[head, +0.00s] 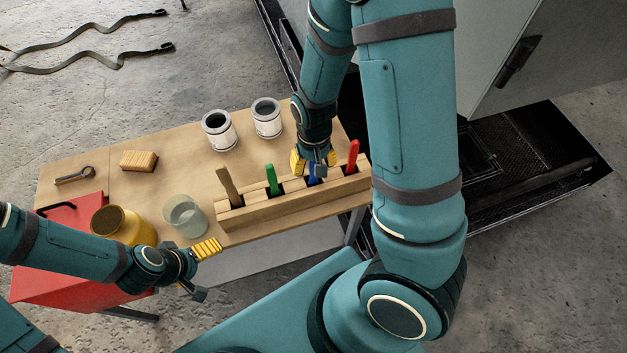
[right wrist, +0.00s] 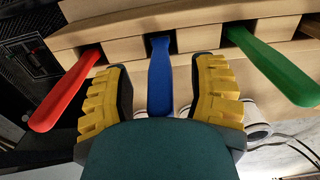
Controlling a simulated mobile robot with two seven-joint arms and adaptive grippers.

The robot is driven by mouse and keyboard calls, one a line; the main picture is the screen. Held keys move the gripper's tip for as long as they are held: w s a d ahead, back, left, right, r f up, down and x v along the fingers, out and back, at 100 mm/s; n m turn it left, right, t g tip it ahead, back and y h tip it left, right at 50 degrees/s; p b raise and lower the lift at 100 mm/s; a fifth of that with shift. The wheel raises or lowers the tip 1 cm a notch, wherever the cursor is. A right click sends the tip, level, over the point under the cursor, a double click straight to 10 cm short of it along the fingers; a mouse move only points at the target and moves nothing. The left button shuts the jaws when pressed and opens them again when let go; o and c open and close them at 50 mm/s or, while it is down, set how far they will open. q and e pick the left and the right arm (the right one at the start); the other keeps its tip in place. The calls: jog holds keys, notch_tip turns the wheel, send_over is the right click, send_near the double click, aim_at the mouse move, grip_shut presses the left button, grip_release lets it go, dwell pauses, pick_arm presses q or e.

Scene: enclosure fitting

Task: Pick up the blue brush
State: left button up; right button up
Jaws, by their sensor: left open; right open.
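The blue brush (head: 312,180) stands in a slot of the wooden rack (head: 262,208), between a green-handled brush (head: 272,180) and a red-handled one (head: 353,156). My right gripper (head: 315,163) is over the blue brush and partly hides it. In the right wrist view, the blue handle (right wrist: 160,80) lies between the two yellow fingers of my right gripper (right wrist: 163,68). The fingers are open, with a gap on each side of the handle. My left gripper (head: 204,272) is open and empty off the table's front edge, near the glass jar.
Another slot holds a brown-handled tool (head: 229,187). Two white-and-grey cans (head: 219,131) stand behind the rack. A glass jar (head: 185,216), yellow pot (head: 125,226), wooden block brush (head: 139,160) and red box (head: 80,285) are to the left.

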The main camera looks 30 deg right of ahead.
grip_shut()
jog(key=shift+r, duration=0.1)
dwell(0.5)
